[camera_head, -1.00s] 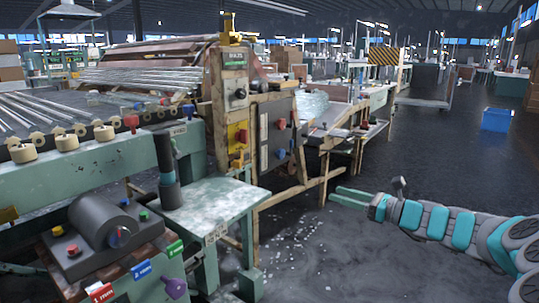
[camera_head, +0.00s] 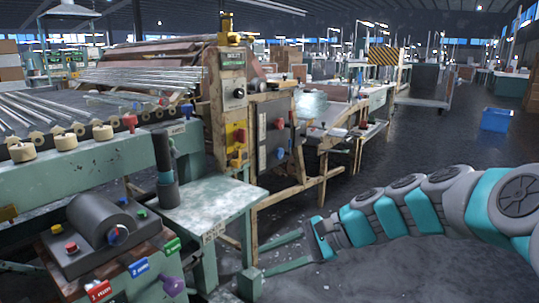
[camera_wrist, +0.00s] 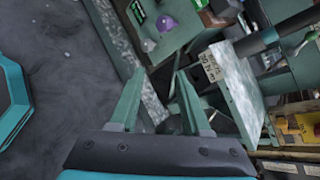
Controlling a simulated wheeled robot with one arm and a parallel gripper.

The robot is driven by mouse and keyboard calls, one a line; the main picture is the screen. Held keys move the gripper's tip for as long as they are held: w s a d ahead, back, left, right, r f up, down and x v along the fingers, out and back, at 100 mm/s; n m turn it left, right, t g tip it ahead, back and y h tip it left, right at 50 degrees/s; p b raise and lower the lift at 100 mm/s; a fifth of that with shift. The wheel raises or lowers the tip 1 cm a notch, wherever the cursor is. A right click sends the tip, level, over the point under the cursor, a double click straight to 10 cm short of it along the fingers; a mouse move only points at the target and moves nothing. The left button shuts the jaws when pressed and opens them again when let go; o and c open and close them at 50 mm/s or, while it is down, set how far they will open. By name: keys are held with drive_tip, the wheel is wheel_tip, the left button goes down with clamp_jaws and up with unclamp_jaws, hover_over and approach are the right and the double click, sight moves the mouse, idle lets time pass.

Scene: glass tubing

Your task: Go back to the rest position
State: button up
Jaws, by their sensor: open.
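My gripper (camera_head: 284,253) is in the lower middle of the head view, at the end of my grey and teal arm. It is low, right of the small green side table (camera_head: 205,205). Its two green fingers point left and are apart, with nothing between them. In the wrist view my gripper (camera_wrist: 157,95) shows the same two fingers spread and empty. The side table (camera_wrist: 240,90) is at the right there, tilted in the picture, with a small label on its edge. Whether the fingers touch the table's legs cannot be told.
A control box with a grey cylinder (camera_head: 105,228) stands at lower left. Glass tubes (camera_head: 140,77) lie on the machine behind. A wooden-framed control panel (camera_head: 235,100) stands at centre. A blue bin (camera_head: 496,119) is at far right. Dark floor (camera_head: 420,140) is open at right.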

drive_tip(key=s+d+f+n+g+h, duration=0.1)
drive_tip(key=s+f+n+h, duration=0.25)
drive_tip(key=s, duration=0.45)
drive_tip(key=s+d+f+n+g+h, duration=0.1)
drive_tip(key=s+d+f+n+h, duration=0.2)
drive_tip(key=s, duration=0.5)
drive_tip(key=s+d+f+n+h, duration=0.5)
drive_tip(key=s+d, duration=0.5)
drive_tip(key=shift+s+g, duration=0.35)
drive_tip(key=shift+g, duration=0.05)
drive_tip(key=shift+w, duration=0.1)
idle(1.6)
